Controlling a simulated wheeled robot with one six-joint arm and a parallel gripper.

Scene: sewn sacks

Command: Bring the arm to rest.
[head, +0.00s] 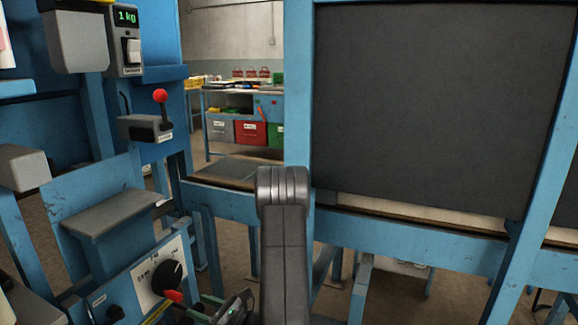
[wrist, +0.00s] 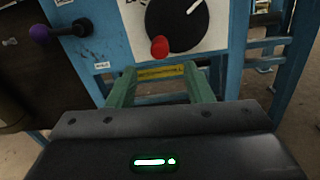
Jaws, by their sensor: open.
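My gripper (wrist: 158,78) is open, with its two green fingers apart and nothing between them. In the wrist view its fingers point at the blue machine panel, just below a black dial (wrist: 180,22) and a red knob (wrist: 159,47). I cannot tell whether the fingertips touch the panel. In the head view my gripper (head: 212,300) is low, left of centre, partly hidden at the bottom edge. My grey arm (head: 283,230) stands upright at the middle bottom. The dial (head: 166,276) and red knob (head: 173,296) also show there.
A grey ledge (head: 112,212) juts out above the dial. A red-balled lever (head: 160,97) and a display reading 1 kg (head: 126,17) are higher up. A dark board (head: 430,105) in a blue frame fills the right. A purple knob (wrist: 40,33) is left of my gripper.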

